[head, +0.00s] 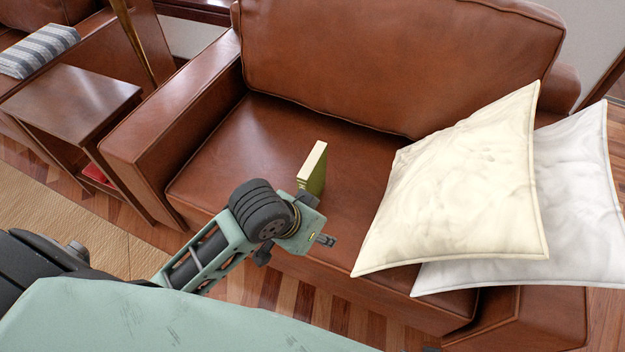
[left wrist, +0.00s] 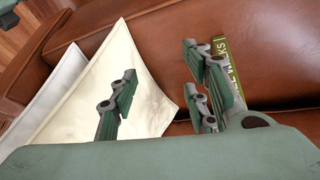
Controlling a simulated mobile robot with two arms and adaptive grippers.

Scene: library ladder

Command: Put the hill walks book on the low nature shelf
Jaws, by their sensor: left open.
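The hill walks book (head: 313,169) stands upright on the brown leather seat, with a green cover and pale page edges. In the left wrist view the book (left wrist: 229,72) shows part of its title, "WALKS", beside and partly behind one finger. My left gripper (head: 325,240) is just in front of the book in the head view. In the left wrist view my left gripper (left wrist: 168,92) is open, its fingers wide apart with nothing between them. Whether a finger touches the book I cannot tell. My right gripper and the low nature shelf are not recognisable in view.
A cream cushion (head: 455,185) and a white cushion (head: 580,195) lean at the right of the sofa (head: 265,140). A wooden side table (head: 70,100) stands at the left by the armrest. A striped cushion (head: 38,50) lies further back. The seat left of the book is clear.

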